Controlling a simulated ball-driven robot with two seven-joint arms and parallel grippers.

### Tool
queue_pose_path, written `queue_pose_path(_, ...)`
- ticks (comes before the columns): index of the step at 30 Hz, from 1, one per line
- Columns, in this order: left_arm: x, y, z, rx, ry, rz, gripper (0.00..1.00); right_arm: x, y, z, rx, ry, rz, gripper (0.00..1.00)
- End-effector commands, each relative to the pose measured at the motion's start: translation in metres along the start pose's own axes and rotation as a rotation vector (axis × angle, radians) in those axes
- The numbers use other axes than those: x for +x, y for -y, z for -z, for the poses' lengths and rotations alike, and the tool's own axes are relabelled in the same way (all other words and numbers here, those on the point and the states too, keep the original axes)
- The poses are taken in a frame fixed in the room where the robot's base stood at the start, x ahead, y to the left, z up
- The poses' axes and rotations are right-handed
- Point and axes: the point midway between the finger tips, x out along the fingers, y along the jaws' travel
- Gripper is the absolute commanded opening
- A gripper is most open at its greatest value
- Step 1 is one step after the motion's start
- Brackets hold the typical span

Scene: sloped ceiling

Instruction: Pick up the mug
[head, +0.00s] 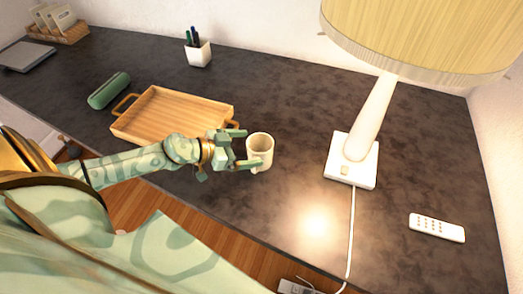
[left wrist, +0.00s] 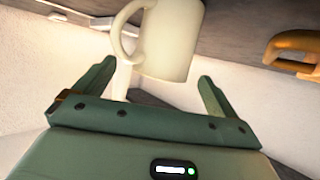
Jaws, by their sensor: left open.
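A cream mug (head: 260,150) stands on the dark desktop near its front edge, in the middle of the head view. In the left wrist view the mug (left wrist: 172,40) shows at the top, with its handle on the left side of that picture. My left gripper (head: 243,148) is open, with its fingers pointing at the mug from the left. In the left wrist view the fingers of my left gripper (left wrist: 158,85) are wide apart, with nothing held between them. Whether a finger touches the mug I cannot tell. My right gripper is not in view.
A wooden tray (head: 150,131) lies left of the mug, with a green case (head: 109,91) beyond it. A white pen cup (head: 198,54) stands at the back. A lamp (head: 352,160) with a cord and a white remote (head: 437,227) are to the right. Desk between mug and lamp is clear.

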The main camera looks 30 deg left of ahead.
Motion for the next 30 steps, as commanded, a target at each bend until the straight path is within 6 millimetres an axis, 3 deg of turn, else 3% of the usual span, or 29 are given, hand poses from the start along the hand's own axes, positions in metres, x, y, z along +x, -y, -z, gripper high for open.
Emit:
queue_pose_path(15, 0.062, 0.003, 0.005, 0.001, 0.0, 0.0, 0.96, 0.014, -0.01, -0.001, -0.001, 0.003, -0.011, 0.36)
queue_pose_path(22, 0.064, 0.003, 0.006, 0.001, 0.001, 0.0, 0.96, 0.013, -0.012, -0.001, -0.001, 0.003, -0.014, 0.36)
queue_pose_path(23, 0.064, 0.003, 0.006, 0.001, 0.001, 0.0, 0.93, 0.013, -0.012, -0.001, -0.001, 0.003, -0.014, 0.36)
queue_pose_path(29, 0.064, 0.003, 0.006, 0.001, 0.001, 0.0, 0.39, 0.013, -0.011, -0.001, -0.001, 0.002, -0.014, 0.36)
queue_pose_path(30, 0.064, 0.003, 0.007, 0.002, -0.001, 0.0, 0.39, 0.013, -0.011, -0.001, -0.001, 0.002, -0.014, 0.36)
